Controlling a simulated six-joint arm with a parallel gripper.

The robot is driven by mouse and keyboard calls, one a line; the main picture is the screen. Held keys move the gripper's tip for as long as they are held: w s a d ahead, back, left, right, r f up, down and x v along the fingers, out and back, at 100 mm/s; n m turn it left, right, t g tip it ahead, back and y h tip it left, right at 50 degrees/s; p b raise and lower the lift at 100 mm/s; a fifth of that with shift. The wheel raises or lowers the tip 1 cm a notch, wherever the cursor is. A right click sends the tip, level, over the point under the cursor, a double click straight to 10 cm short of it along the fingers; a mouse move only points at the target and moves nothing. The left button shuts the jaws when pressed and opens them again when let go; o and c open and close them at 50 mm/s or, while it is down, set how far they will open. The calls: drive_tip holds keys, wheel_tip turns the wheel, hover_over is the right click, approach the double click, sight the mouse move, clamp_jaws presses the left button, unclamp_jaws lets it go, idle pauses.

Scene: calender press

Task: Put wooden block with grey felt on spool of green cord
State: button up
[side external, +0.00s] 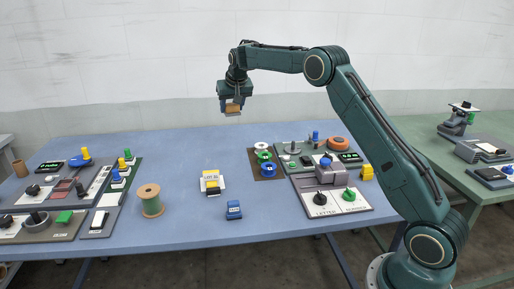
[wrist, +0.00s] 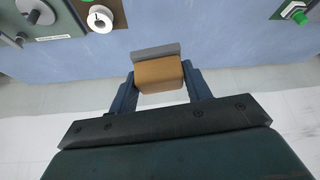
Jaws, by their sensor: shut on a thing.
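The wooden block with grey felt (side external: 232,112) is held between the jaws of my gripper (side external: 232,104), high above the back of the blue table. In the wrist view the block (wrist: 158,76) sits between both fingers, with its grey felt (wrist: 155,51) on the side facing away from my palm.
A larger wooden spool (side external: 150,200), a yellow-topped block (side external: 212,183) and a small blue block (side external: 234,210) stand left. The table's back middle is clear.

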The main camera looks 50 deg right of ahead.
drive_tip(key=w+a+r+n+y, duration=0.1)
drive_tip(key=w+a+r+n, duration=0.1)
drive_tip(key=a, duration=0.7)
drive_tip(key=w+a+r+n+y, duration=0.1)
drive_tip(key=w+a+r+n, duration=0.1)
drive_tip(key=a, duration=0.8)
wheel_tip(320, 180, up, 4)
drive_tip(key=n+t+y, duration=0.1)
drive_tip(key=n+y, duration=0.1)
drive_tip(key=n, duration=0.1)
hover_over(144, 188)
drive_tip(key=s, duration=0.2)
drive_tip(key=shift+f, duration=0.15)
drive_tip(key=shift+f, duration=0.1)
wheel_tip(144, 188, down, 20)
drive_tip(key=shift+d+r, duration=0.1)
drive_tip(key=o, duration=1)
drive_tip(key=shift+c, duration=0.2)
